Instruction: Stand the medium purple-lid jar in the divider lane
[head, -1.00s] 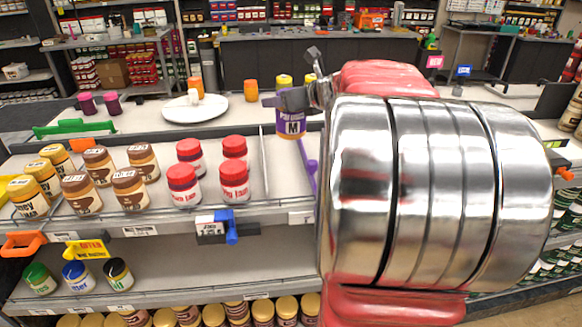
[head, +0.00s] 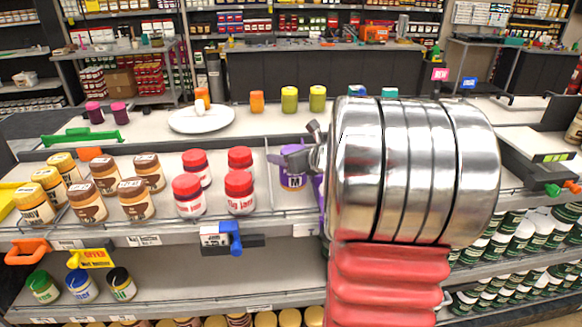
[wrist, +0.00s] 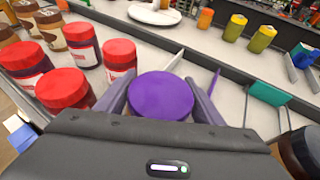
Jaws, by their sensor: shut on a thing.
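The medium jar with a purple label marked M (head: 293,181) is in my gripper (head: 292,160), whose fingers close on it from both sides. Its round purple lid (wrist: 161,95) faces up between the fingers in the wrist view. The jar looks upright, low in the lane right of a thin pale divider (head: 268,178). A purple divider (wrist: 215,82) stands to its right in the wrist view, and is mostly hidden by my arm in the head view. I cannot tell whether the jar's base touches the shelf.
Red-lid jars (head: 240,192) stand close on the left, and are near my left finger in the wrist view. Brown-lid jars (head: 137,199) stand further left. A white plate (head: 201,119) and yellow-green jars (head: 289,99) are on the counter behind.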

